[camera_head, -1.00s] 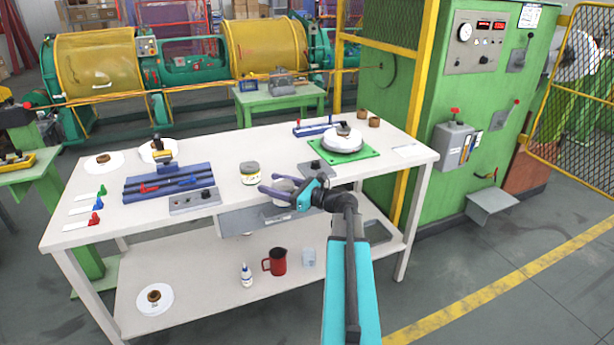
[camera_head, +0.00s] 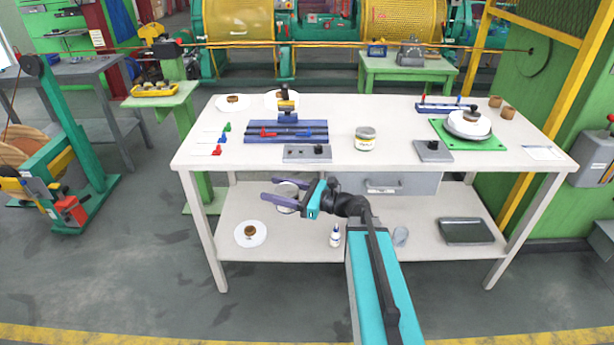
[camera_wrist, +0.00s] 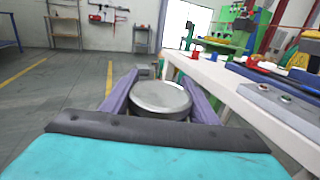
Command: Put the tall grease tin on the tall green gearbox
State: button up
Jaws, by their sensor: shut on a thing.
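My gripper (camera_head: 284,195) is shut on a round tin with a flat grey metal lid (camera_wrist: 161,97). In the wrist view the tin sits between the two purple fingers, lid up. In the head view its pale side (camera_head: 288,190) shows between the fingers, in front of the white workbench's front edge. Its height is hard to judge. I cannot surely identify the tall green gearbox. A green upright block (camera_head: 173,68) stands by the small green table at the back left; I cannot tell if it is the gearbox.
The white workbench (camera_head: 330,165) carries another tin (camera_head: 365,138), a blue fixture (camera_head: 262,132) and a green plate (camera_head: 440,128). The small green table (camera_head: 135,101) holds a yellow tray (camera_head: 155,90). A reel stand (camera_head: 75,180) is at left. The floor in front is clear.

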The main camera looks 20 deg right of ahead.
jog(key=shift+n+g+y, duration=0.6)
jog(key=shift+g, duration=0.1)
jog(key=shift+s+a, duration=0.8)
jog(key=shift+a, duration=0.2)
jog(key=shift+s+a, duration=0.8)
jog(key=shift+a, duration=0.15)
jog(key=shift+d, duration=0.1)
